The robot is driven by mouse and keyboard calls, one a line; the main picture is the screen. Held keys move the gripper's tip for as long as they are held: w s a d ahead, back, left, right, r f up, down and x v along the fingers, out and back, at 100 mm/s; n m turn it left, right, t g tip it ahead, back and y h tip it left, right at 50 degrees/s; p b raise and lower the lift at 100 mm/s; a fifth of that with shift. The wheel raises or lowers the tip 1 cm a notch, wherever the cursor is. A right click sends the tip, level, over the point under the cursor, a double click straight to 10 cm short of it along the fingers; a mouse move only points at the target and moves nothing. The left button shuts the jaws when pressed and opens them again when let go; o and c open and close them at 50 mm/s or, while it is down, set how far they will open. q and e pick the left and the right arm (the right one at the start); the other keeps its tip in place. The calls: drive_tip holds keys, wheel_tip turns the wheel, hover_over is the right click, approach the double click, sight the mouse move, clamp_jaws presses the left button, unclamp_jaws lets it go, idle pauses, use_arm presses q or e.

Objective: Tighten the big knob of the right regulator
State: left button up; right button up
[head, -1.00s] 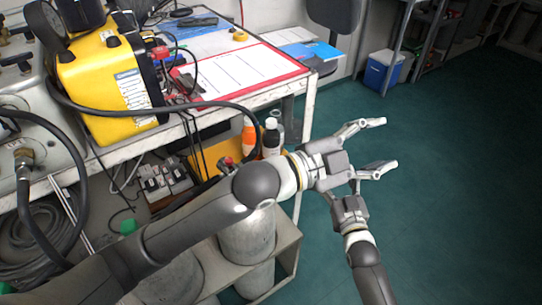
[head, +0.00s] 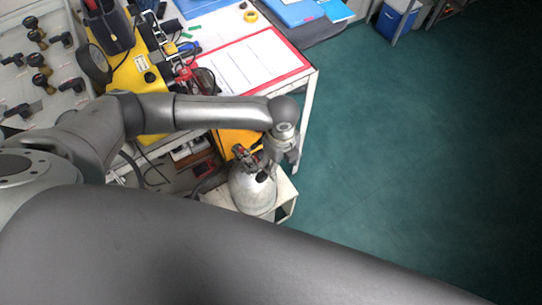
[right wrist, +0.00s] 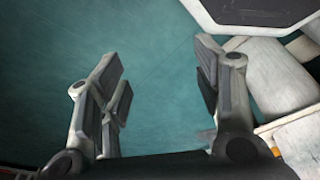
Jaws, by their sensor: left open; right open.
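The panel (head: 62,98) at the left of the head view carries several black knobs and valves with brass bodies, such as this black knob (head: 40,81). I cannot tell which is the right regulator's big knob. My left arm reaches across the bench, and its gripper (head: 284,160) is at the bench's right end, beside the top of a grey gas cylinder (head: 252,195). Its fingers are small and partly hidden; it is open, and I see nothing held. My right gripper (right wrist: 158,62) is open and empty above the green floor in the right wrist view.
A yellow case (head: 135,76) stands beside the panel. A red-edged sheet (head: 250,66) lies on the bench. The cylinder stands on a low shelf (head: 286,194). A blue cooler (head: 397,20) is at the back. The green floor (head: 420,140) at right is clear.

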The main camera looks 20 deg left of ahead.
sight(266, 175)
use_arm(q)
drive_tip(key=a+r+g+y+p, duration=0.1)
drive_tip(key=a+r+p, duration=0.1)
drive_tip(key=a, duration=0.2)
drive_tip(key=shift+m, duration=0.3)
drive_tip(key=f, duration=0.3)
drive_tip(key=s+f, duration=0.1)
drive_tip(key=f, duration=0.3)
drive_tip(key=s+f, duration=0.1)
drive_tip(key=f, duration=0.3)
drive_tip(key=shift+a+p, duration=0.3)
use_arm(e)
drive_tip(key=s+d+r+g, duration=0.1)
drive_tip(key=s+r, duration=0.1)
drive_tip(key=s, duration=0.4)
drive_tip(key=shift+s+d+r+g, duration=0.15)
drive_tip(key=shift+s+r+g, duration=0.15)
drive_tip(key=shift+s+r, duration=0.1)
